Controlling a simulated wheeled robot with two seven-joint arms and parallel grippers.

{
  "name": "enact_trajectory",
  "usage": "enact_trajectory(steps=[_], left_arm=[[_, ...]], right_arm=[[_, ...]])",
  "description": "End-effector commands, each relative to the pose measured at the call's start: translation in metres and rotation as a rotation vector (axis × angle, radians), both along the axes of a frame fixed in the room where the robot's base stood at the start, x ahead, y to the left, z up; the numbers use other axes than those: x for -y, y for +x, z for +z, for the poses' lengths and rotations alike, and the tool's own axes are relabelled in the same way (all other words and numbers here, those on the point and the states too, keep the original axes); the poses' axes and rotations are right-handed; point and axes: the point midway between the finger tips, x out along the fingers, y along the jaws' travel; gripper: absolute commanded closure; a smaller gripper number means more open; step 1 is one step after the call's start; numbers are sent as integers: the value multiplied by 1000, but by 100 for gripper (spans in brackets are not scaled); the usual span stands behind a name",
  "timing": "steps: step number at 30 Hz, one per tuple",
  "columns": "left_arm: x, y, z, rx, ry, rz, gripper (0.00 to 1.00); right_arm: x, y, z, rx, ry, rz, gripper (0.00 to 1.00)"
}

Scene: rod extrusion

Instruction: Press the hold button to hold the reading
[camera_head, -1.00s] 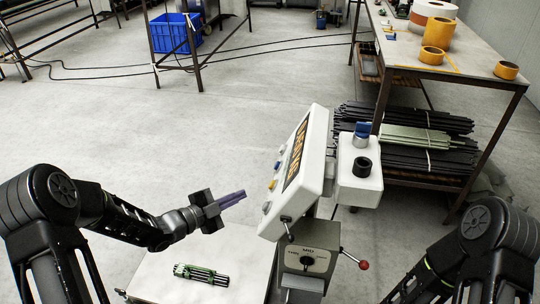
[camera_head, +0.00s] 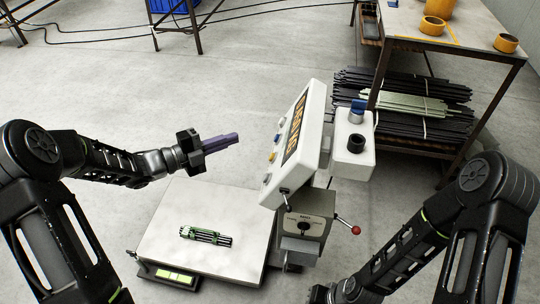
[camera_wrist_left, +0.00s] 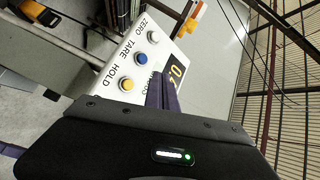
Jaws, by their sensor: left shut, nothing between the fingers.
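The white weighing indicator (camera_head: 312,130) stands tilted on its post, its button side facing left. Its yellow hold button (camera_head: 272,155) shows on that face. In the left wrist view the yellow button (camera_wrist_left: 126,84) sits beside the word HOLD, with the blue TARE button (camera_wrist_left: 141,59) and white ZERO button (camera_wrist_left: 153,37) farther up. My left gripper (camera_head: 237,138) is shut and empty, its purple fingers pointing at the panel with a gap. In the wrist view the fingers (camera_wrist_left: 161,92) are right of the hold button and cover part of the panel and display. My right gripper's fingers are not visible at the bottom edge.
A white platform (camera_head: 165,225) with a green-banded bundle of dark rods (camera_head: 205,236) lies below my left gripper. A control box (camera_head: 305,226) with a red-knobbed lever (camera_head: 355,230) is under the indicator. A table (camera_head: 460,45) with rod stacks stands behind right.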

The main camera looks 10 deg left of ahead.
Motion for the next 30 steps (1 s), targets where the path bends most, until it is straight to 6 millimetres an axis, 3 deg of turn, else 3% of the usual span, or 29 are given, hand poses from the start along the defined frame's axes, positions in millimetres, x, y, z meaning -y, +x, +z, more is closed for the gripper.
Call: enact_trajectory(steps=[12,18,30], left_arm=[[48,-4,-23,-2,-1,-3,100],[65,-4,-33,0,0,-1,100],[71,-5,-33,-1,0,-1,100]], right_arm=[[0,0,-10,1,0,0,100],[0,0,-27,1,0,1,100],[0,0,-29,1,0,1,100]])
